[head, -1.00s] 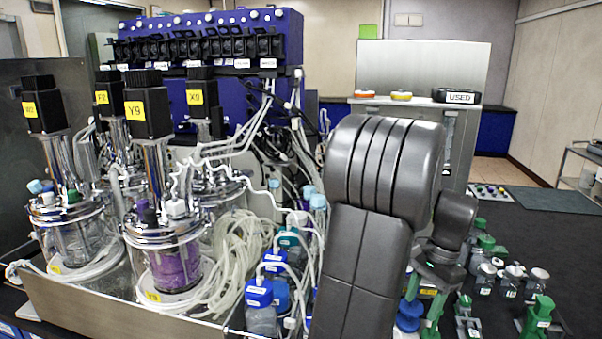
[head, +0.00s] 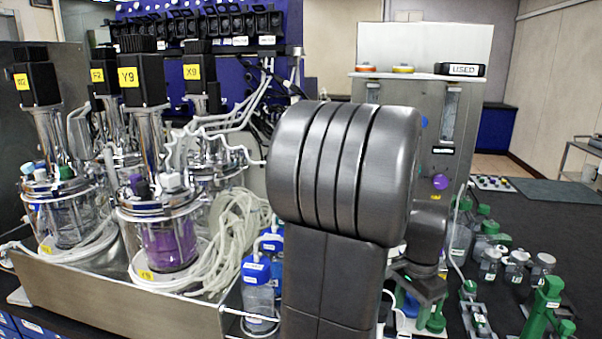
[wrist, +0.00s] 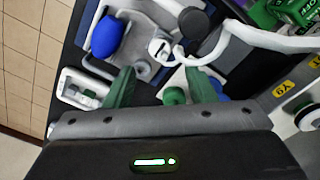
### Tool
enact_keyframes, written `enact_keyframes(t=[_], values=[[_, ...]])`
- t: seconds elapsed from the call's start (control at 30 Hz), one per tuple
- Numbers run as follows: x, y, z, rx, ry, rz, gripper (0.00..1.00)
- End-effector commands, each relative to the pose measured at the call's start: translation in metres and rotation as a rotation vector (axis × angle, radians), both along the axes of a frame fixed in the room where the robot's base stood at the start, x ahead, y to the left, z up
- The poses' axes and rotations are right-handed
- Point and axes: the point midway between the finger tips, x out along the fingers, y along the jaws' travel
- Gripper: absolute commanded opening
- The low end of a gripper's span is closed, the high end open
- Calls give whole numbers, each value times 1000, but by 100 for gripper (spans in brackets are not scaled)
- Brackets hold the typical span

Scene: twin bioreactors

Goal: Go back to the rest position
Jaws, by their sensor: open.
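My gripper (head: 424,312) hangs low at the right of my dark grey arm in the head view, partly hidden by it. In the wrist view its two green fingers (wrist: 161,82) stand apart, so it is open. A round green cap (wrist: 174,95) shows between the fingers, near the right one; I cannot tell how far beyond them it lies. I see nothing clamped between the fingers. A blue bulb (wrist: 105,37) and a white-rimmed round cap (wrist: 160,48) lie beyond the fingertips.
Bioreactor vessels, including Y9 (head: 158,215), stand at left in a metal tray (head: 120,298) with coiled tubing. Blue-capped bottles (head: 257,275) stand just left of my arm. Green clamps (head: 540,315) and small grey-capped bottles (head: 515,262) crowd the dark bench at right.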

Motion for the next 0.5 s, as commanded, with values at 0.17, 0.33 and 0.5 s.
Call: enact_keyframes(t=[0.17,0.33,0.5], values=[[-1,0,-31,2,4,0,50],[-1,0,-46,2,3,0,50],[0,0,-50,1,0,0,50]])
